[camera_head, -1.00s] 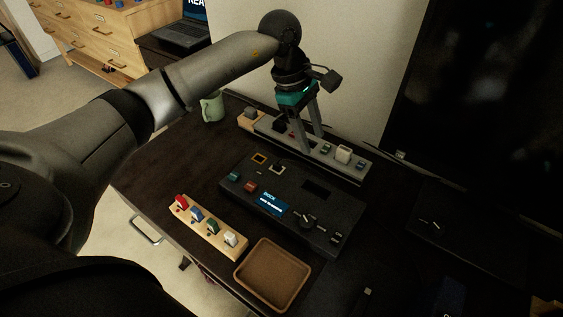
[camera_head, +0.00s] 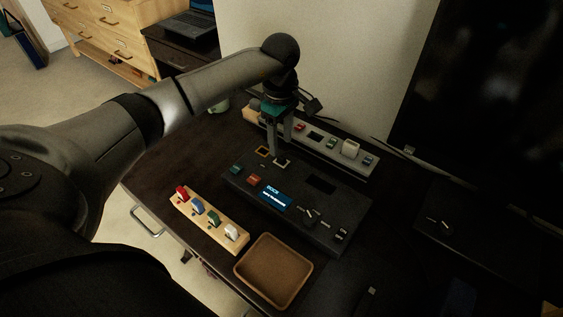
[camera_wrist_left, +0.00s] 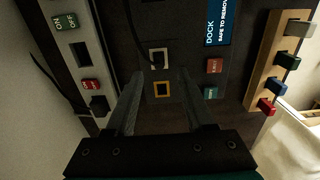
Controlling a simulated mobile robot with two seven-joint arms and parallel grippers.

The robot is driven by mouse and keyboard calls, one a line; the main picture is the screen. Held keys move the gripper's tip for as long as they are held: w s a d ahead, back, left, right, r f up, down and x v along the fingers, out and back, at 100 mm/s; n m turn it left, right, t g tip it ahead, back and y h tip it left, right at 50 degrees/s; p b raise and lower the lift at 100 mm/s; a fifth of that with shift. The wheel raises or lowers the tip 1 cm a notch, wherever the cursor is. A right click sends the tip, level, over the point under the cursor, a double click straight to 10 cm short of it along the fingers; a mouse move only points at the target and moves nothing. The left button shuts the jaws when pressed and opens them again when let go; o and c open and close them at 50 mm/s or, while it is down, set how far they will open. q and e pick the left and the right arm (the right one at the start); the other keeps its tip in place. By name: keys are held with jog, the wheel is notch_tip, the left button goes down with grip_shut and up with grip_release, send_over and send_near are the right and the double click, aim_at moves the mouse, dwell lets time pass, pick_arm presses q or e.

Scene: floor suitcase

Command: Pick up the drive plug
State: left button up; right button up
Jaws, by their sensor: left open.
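The black dock (camera_head: 320,208) lies on the dark desk, with a lit blue screen (camera_head: 275,196) reading "DOCK" and, in the left wrist view, "SAFE TO REMOVE". A white-framed socket (camera_wrist_left: 158,58) and an orange-framed socket (camera_wrist_left: 163,90) are on the dock. A small dark piece with a thin cord shows at the white-framed socket; I cannot tell for sure that it is the drive plug. My left gripper (camera_head: 277,156) points down over these sockets. It is open, with its fingers (camera_wrist_left: 160,75) on either side of them and nothing visibly held. My right gripper is not in view.
A grey strip with switches (camera_head: 320,137) lies behind the dock. A wooden rack (camera_head: 208,222) with red, blue, green and white pieces and a brown tray (camera_head: 273,270) lie in front. A large dark screen (camera_head: 480,95) stands at the right. A green mug is mostly hidden behind my arm.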

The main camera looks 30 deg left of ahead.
aim_at(281, 157)
pick_arm(q)
notch_tip(281, 157, down, 5)
jog(key=shift+d+f+b, duration=0.1)
jog(key=shift+b, duration=0.5)
jog(key=shift+c, duration=0.3)
grip_shut()
